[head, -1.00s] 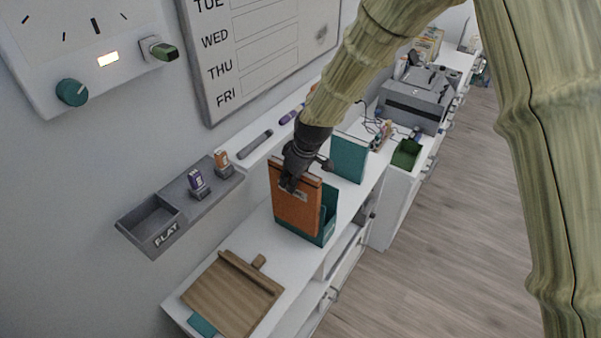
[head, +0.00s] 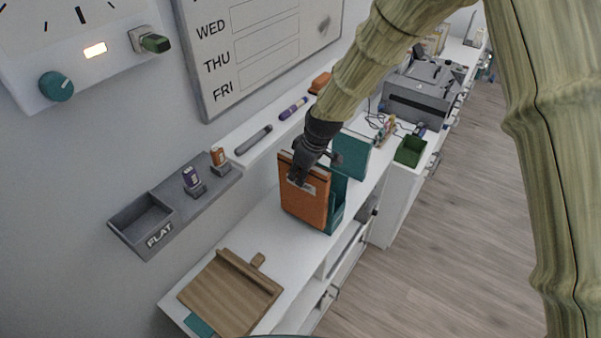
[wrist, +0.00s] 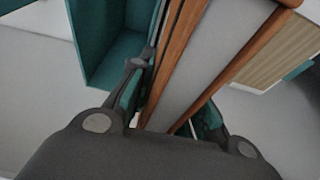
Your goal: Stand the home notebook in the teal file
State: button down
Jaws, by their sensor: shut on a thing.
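The orange notebook (head: 303,203), with a pale label on its cover, is upright in my gripper (head: 298,178). In the wrist view, my gripper (wrist: 150,118) is shut across the notebook's orange covers and grey pages (wrist: 195,65). The teal file (head: 338,200) stands on the white desk just behind and right of the notebook in the head view, partly hidden by it. In the wrist view the file's open inside (wrist: 112,50) shows left of the notebook. I cannot tell whether the two touch. The label is too small to read.
Another teal upright thing (head: 352,157) stands behind the file. A grey wall tray (head: 142,222) and a ledge with markers (head: 293,108) line the wall. A green bin (head: 410,150) and grey printer (head: 420,98) stand farther back.

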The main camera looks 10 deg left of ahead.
jog(key=shift+f, duration=0.15)
jog(key=c, duration=1.7)
grip_release()
jog(key=shift+f, duration=0.1)
jog(key=shift+o, duration=1.9)
jog(key=shift+s, duration=0.15)
jog(key=shift+b+v, duration=2)
jog(key=shift+v, duration=4.7)
jog(key=shift+a, duration=0.15)
